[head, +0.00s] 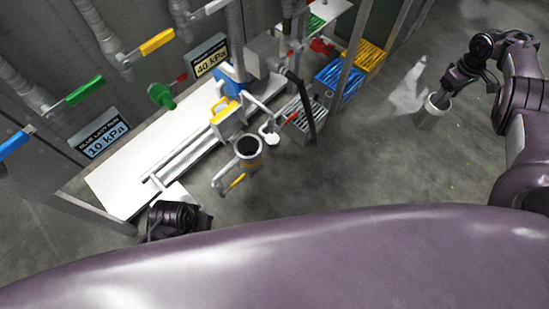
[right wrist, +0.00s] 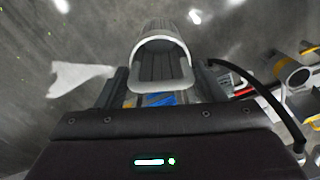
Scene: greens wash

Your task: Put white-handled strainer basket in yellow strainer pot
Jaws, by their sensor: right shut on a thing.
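The strainer basket (head: 432,112) is a grey cylinder with a pale rim. My right gripper (head: 443,95) is shut on it at the upper right in the head view, out over the floor and well apart from the pot. In the right wrist view the basket (right wrist: 162,62) sits between the two fingers, its white rim facing the camera. The yellow strainer pot (head: 249,163) has a dark open top and a yellow-gripped handle, and stands by the white bench near the middle of the head view. My left gripper (head: 178,219) is at the lower left; its fingers cannot be made out.
The white bench (head: 120,185) carries pipes and a yellow-topped box (head: 226,118). A grey slatted crate (head: 297,122), a blue crate (head: 340,82) and a yellow crate (head: 366,55) stand along its right. A metal post rises by the crates.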

